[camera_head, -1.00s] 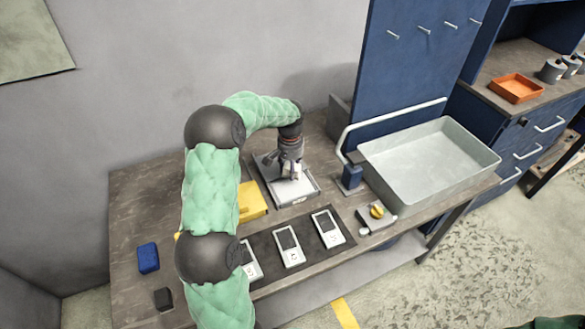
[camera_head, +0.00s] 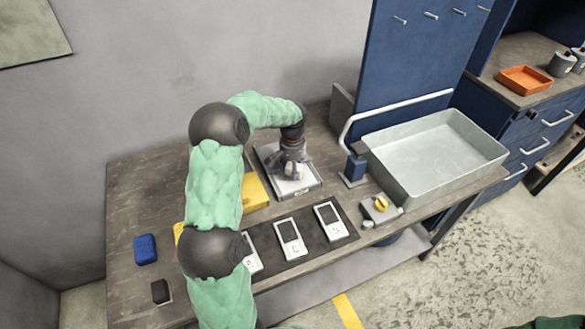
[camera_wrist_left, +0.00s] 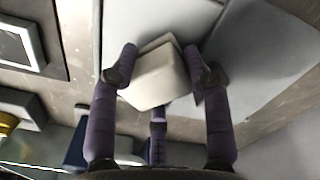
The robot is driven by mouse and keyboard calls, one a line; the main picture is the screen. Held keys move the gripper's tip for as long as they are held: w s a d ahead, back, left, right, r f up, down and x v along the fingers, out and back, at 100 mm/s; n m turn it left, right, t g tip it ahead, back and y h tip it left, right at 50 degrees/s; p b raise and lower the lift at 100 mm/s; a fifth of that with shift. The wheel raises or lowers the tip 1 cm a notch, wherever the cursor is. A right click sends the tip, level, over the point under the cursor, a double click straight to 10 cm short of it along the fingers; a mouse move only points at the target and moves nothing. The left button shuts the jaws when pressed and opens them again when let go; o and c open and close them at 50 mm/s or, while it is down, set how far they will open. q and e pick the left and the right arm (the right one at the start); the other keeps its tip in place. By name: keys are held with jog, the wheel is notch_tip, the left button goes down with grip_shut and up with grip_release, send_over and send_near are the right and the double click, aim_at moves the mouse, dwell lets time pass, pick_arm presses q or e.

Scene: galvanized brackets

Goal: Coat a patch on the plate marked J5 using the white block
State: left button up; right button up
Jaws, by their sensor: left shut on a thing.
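My left gripper (camera_head: 292,171) is over a shallow pale tray (camera_head: 303,191) on the bench. In the left wrist view the gripper (camera_wrist_left: 163,68) is shut on the white block (camera_wrist_left: 157,82), with fingers on both sides of it. Pale flat surfaces lie beyond the block; I cannot tell whether it touches them. White plates with dark patches lie on a dark mat (camera_head: 349,236): one at right (camera_head: 329,220), one in the middle (camera_head: 289,240) and one at left (camera_head: 251,258), partly hidden by my arm. Their small marks are too small to read, so I cannot tell which is J5. My right gripper is out of view.
A yellow object (camera_head: 254,192) sits left of the tray. A blue block (camera_head: 145,249) and a small black block (camera_head: 160,291) lie at the bench's left. A grey basin (camera_head: 435,155), a blue post (camera_head: 354,170) and a yellow-knobbed fixture (camera_head: 381,204) are at the right.

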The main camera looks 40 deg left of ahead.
pick_arm(q)
jog(key=shift+f, duration=0.5)
dwell(0.8)
jog(key=shift+f, duration=0.1)
dwell(1.0)
jog(key=shift+r+p, duration=2.4)
jog(key=shift+r, duration=1.2)
jog(key=shift+f, duration=0.1)
